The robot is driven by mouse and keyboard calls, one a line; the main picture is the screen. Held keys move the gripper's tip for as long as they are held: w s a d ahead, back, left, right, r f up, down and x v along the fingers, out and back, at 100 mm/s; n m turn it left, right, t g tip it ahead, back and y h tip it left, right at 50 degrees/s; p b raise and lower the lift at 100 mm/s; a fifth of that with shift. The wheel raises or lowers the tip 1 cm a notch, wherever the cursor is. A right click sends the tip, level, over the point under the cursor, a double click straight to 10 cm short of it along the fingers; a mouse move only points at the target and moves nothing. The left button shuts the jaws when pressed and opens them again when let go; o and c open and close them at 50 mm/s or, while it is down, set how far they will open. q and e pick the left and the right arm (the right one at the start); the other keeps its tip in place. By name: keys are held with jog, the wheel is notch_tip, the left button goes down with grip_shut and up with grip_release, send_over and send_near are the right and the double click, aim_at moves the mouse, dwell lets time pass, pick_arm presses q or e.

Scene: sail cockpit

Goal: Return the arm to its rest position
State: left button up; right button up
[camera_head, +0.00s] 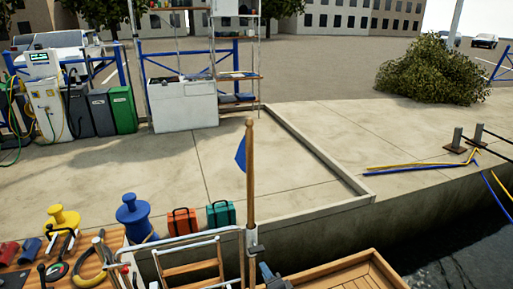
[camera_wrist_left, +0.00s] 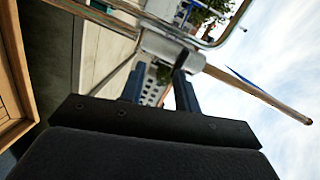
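My left gripper (camera_head: 262,262) shows at the bottom middle of the head view, just beside the base of a wooden flagstaff (camera_head: 250,175). In the left wrist view, the two dark fingers of this gripper (camera_wrist_left: 160,80) stand apart with a building showing in the gap, so it is open and empty. The flagstaff (camera_wrist_left: 255,92) stands upright in a white socket (camera_wrist_left: 168,47) on the rail, close beyond the fingertips. I cannot tell if they touch it. A blue flag (camera_head: 241,155) hangs on the staff. My right gripper is not in view.
A metal rail (camera_head: 195,238) and wooden ladder are close left of the gripper. A wooden bench (camera_head: 345,272) lies at lower right. Orange (camera_head: 182,222) and green (camera_head: 221,214) cases, a blue bollard (camera_head: 135,217) and a tool-covered board (camera_head: 20,281) lie left. Water (camera_head: 460,255) is at right.

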pick_arm(q)
jog(key=s+a+f+n+g+h+p, duration=0.1)
jog(key=s+a+n+g+h+p, duration=0.1)
jog(key=s, duration=0.9)
jog(key=s+a+f+n+g+h+p, duration=0.1)
jog(key=s+a+n+g+h+p, duration=0.2)
jog(key=s+a+g, duration=0.3)
jog(key=s+a+f+n+g+h+p, duration=0.1)
jog(key=s+a+n+g+h+p, duration=0.1)
jog(key=s+a, duration=0.7)
jog(key=shift+s+a+f+n+g+h, duration=0.15)
jog(key=shift+s+f+n+g+h, duration=0.25)
jog(key=shift+s+n+g, duration=1.95)
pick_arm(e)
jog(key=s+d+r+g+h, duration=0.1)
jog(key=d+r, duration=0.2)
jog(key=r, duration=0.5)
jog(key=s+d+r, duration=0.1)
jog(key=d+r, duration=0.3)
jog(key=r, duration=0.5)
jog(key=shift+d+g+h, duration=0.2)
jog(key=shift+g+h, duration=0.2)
pick_arm(q)
jog(key=shift+s+r+m+t, duration=0.1)
jog(key=shift+s+m+t, duration=0.85)
jog(key=shift+m, duration=0.3)
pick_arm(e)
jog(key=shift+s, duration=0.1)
